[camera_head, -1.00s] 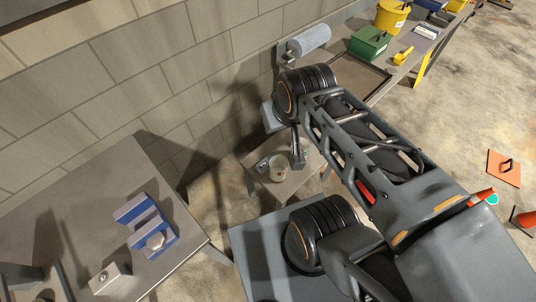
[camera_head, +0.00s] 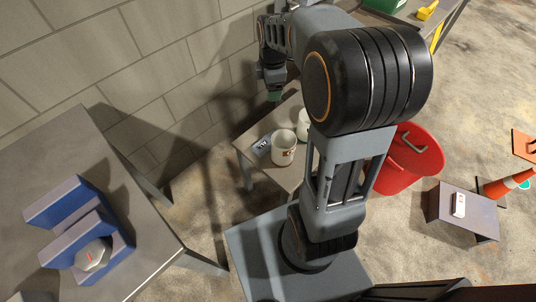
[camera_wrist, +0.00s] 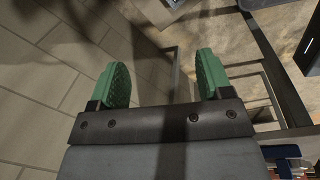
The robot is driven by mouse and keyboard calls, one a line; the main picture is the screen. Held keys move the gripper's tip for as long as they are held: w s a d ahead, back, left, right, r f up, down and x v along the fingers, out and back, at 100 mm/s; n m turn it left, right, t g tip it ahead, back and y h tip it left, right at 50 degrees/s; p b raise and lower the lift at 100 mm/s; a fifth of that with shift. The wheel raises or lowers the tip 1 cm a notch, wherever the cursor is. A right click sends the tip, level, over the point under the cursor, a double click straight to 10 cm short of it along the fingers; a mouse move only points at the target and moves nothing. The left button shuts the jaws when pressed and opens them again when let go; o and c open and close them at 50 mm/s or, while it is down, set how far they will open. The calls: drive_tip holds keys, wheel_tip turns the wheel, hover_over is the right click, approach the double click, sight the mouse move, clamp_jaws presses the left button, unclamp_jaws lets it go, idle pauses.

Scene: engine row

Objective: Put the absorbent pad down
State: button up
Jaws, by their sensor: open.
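My gripper (camera_head: 273,92) hangs by the wall, above and behind the low table, in the head view. In the wrist view my gripper (camera_wrist: 163,79) has its two green fingertips wide apart, with nothing between them. I cannot make out an absorbent pad in either view. My arm hides part of the low table and the bench behind it.
The low table (camera_head: 250,133) holds two white mugs, one (camera_head: 283,148) in front, and a small grey item (camera_head: 262,145). A blue V-shaped holder (camera_head: 65,205) stands on the left bench. A red bucket (camera_head: 408,150), a dark box (camera_head: 470,215) and a cone (camera_head: 500,187) stand right.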

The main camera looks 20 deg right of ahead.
drive_tip(key=w+d+f+n+g+b, duration=0.1)
drive_tip(key=w+f+n+b, duration=0.15)
drive_tip(key=f, duration=0.35)
drive_tip(key=w+d+f+n+b, duration=0.1)
drive_tip(key=d+f+n+b, duration=0.15)
drive_tip(key=f, duration=0.35)
drive_tip(key=w+d+f+n+g+b, duration=0.1)
drive_tip(key=f+b, duration=0.3)
drive_tip(key=f, duration=0.2)
drive_tip(key=b, duration=0.2)
approach(268, 141)
drive_tip(key=shift+n, duration=0.3)
drive_tip(key=d+f, duration=0.1)
drive_tip(key=w+d+f, duration=0.1)
drive_tip(key=d, duration=0.1)
drive_tip(key=d+f, duration=0.1)
drive_tip(key=shift+w+d+f, duration=0.15)
drive_tip(key=shift+w+f, duration=0.2)
drive_tip(key=shift+w, duration=0.05)
drive_tip(key=shift+f+b, duration=1.35)
drive_tip(key=shift+f, duration=1.95)
drive_tip(key=shift+r, duration=0.1)
drive_tip(key=c, duration=0.8)
